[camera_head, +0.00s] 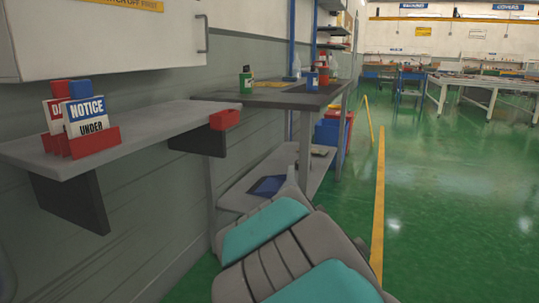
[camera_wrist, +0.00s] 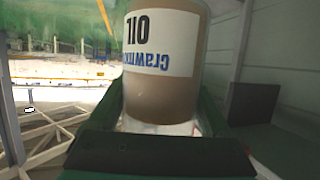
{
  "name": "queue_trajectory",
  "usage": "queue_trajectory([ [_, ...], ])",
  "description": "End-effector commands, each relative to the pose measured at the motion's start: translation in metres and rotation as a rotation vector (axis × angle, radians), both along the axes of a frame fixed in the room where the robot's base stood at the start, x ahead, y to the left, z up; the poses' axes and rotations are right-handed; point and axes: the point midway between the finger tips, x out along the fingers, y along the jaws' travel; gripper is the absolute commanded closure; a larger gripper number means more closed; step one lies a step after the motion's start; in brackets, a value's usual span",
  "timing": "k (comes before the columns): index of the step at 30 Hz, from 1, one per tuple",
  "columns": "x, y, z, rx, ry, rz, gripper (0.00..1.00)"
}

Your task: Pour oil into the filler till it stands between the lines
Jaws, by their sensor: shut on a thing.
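In the wrist view my gripper (camera_wrist: 165,112) is shut on a brown oil bottle (camera_wrist: 165,98) with a white label. The label lettering is upside down in the picture, as is the room behind, so the bottle looks roughly upright. Its top and bottom are not fully in view. In the head view my grey and teal arm fills the lower middle, and neither my gripper nor the bottle shows. I cannot pick out the filler or its lines in either view.
A workbench (camera_head: 290,97) along the wall holds a green container (camera_head: 246,83), a small red and blue item (camera_head: 312,77) and clear bottles. Green floor (camera_head: 460,170) is open at right.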

Motion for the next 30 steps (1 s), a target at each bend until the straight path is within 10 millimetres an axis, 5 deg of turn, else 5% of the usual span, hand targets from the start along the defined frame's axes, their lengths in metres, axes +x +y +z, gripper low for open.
queue_trajectory([
  [3,-0.009,-0.044,-0.015,0.000,0.003,-0.086,1.00],
  [9,-0.020,-0.085,-0.026,0.000,-0.002,-0.163,1.00],
  [30,-0.022,-0.092,-0.028,0.002,-0.004,-0.177,1.00],
])
